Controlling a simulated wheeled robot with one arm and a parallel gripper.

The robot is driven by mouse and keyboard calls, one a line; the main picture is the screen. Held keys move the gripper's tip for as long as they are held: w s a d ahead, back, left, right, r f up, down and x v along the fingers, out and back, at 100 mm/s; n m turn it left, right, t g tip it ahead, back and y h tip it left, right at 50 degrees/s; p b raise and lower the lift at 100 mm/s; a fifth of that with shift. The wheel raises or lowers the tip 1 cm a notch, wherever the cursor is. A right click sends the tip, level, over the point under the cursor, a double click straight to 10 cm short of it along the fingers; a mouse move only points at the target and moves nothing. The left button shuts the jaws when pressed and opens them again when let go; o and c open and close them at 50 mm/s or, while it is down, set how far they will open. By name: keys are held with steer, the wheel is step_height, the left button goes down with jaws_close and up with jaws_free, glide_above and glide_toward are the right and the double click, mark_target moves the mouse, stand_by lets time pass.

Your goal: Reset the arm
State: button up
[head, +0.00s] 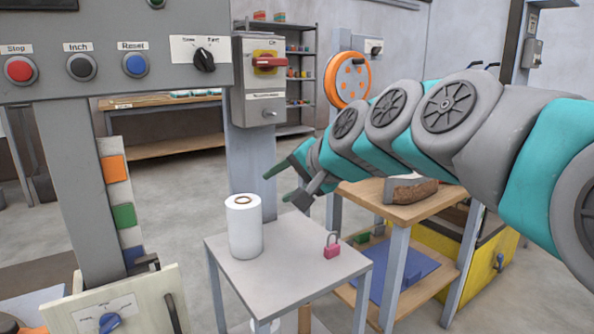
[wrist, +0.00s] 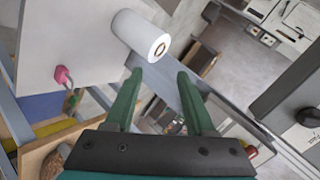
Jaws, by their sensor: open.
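My gripper (head: 288,182) is open and empty, held in the air above and behind the small grey table, near the isolator post. In the wrist view its two green fingers (wrist: 160,98) are spread apart with nothing between them. My teal and grey arm stretches in from the right of the head view. A control panel (head: 110,25) at the upper left carries a red Stop button (head: 20,69), a black Inch button (head: 81,67), a blue Reset button (head: 135,64) and a black selector knob (head: 204,60).
The grey table (head: 290,262) holds a white roll (head: 243,226) and a pink padlock (head: 332,247). A red-handled isolator box (head: 262,80) is on a post. A wooden stand (head: 405,208) is under my arm. Open floor lies behind the table.

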steer(key=s+d+f+n+g+h, duration=0.1)
steer(key=s+d+f+g+h, duration=0.1)
steer(key=s+d+f, duration=0.4)
steer(key=s+d+f+n+g+h, duration=0.2)
steer(key=s+d+f+g, duration=0.3)
steer(key=s+f, duration=0.8)
steer(key=s+d+f+n+g+h, duration=0.2)
steer(key=s+d+f, duration=0.4)
steer(key=s, duration=0.8)
step_height(320, 180, down, 4)
steer(key=shift+s+d+r+g+h+p, duration=0.2)
steer(key=shift+s+d+g+h+p, duration=0.15)
steer(key=shift+g+h, duration=0.4)
